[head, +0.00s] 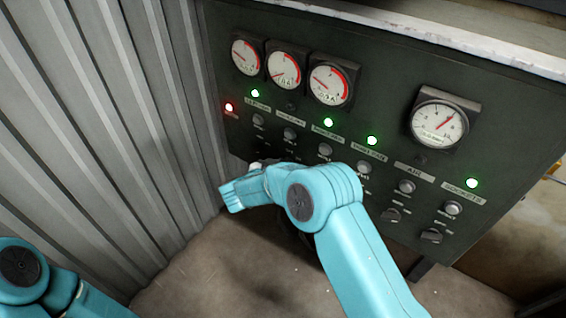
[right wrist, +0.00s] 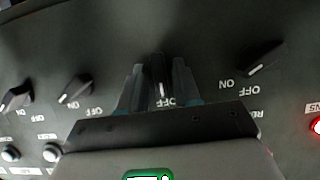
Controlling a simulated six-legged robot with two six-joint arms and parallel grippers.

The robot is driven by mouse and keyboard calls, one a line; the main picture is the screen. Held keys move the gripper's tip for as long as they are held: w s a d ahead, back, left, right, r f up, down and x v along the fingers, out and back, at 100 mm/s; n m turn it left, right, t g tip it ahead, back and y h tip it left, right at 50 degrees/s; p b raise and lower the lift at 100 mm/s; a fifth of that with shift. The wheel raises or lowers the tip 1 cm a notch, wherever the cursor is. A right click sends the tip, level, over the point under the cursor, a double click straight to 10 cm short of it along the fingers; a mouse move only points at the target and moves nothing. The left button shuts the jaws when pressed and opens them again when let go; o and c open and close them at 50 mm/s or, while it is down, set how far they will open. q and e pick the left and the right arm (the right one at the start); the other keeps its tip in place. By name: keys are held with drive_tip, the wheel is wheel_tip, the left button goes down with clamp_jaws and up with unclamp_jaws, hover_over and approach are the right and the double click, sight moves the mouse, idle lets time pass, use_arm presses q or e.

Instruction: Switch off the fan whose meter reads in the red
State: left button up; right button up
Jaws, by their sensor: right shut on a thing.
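A dark control panel (head: 380,80) carries several round meters. Three meters, at the left (head: 245,57), middle (head: 285,70) and right (head: 331,84) of a group, have red arcs. Their needles are too small to read surely. A fourth meter (head: 438,125) stands apart to the right. In the right wrist view, my right gripper (right wrist: 158,85) is shut on a dark rotary knob (right wrist: 161,72). A white mark and an upside-down OFF label show between the fingers. In the head view my own arm hides this knob. My left gripper is out of view.
Neighbouring knobs sit close on either side, one (right wrist: 266,60) to the right and one (right wrist: 76,90) to the left. Several green lamps (head: 328,122) and one red lamp (head: 229,107) are lit. A corrugated wall (head: 110,110) stands close at left.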

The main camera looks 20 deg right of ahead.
idle(0.4)
drive_tip(key=o, duration=0.7)
drive_tip(key=shift+o, duration=0.2)
